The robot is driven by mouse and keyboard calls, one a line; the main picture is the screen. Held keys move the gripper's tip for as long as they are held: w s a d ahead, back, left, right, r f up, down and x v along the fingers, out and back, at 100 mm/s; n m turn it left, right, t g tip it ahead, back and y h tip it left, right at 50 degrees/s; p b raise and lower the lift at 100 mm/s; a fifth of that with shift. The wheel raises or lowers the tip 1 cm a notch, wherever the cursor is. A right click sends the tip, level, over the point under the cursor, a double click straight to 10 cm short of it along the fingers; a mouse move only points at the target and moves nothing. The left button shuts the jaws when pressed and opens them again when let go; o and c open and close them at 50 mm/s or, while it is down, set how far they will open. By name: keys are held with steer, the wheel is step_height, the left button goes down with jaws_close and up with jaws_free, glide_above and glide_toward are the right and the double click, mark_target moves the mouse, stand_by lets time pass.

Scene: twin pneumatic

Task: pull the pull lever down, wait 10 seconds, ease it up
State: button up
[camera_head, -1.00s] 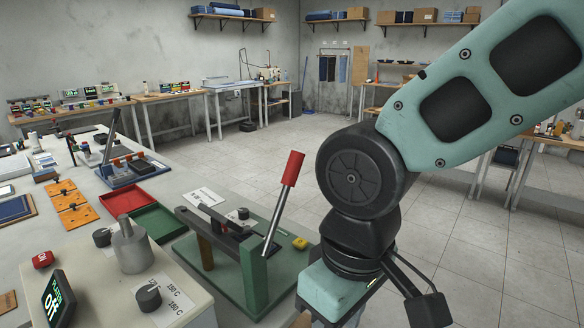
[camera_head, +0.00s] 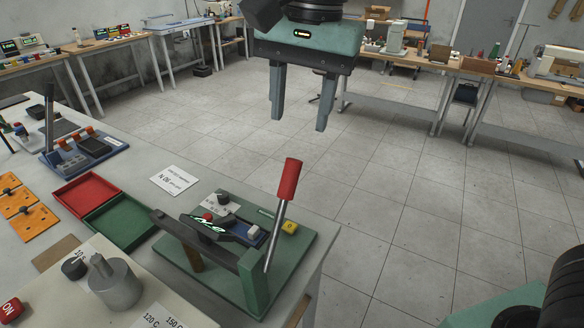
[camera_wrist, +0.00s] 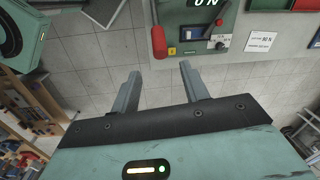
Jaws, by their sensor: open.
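The pull lever (camera_head: 282,203) is a metal rod with a red grip, standing up and tilted slightly right on a green press stand (camera_head: 255,284) near the table's right edge. In the wrist view the lever's red grip (camera_wrist: 158,42) shows above and between my fingertips, apart from them. My gripper (camera_head: 299,128) points down above and behind the lever in the head view, with its two fingers apart and nothing between them. The fingers also show in the wrist view (camera_wrist: 160,76).
A yellow knob (camera_head: 289,228) and a small display sit on the stand. A red tray (camera_head: 88,194), a green tray (camera_head: 122,222) and a metal cylinder (camera_head: 117,286) stand to the left. Open floor (camera_head: 400,200) lies right of the table.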

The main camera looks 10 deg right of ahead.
mark_target(292, 175)
steer(key=f, duration=0.4)
steer(key=f+p, duration=0.1)
steer(key=f, duration=0.3)
steer(key=a+f, duration=0.1)
steer(key=f, duration=0.3)
steer(key=shift+w+p, duration=0.3)
steer(key=shift+p, duration=0.05)
jaws_close()
steer(key=shift+w, duration=0.1)
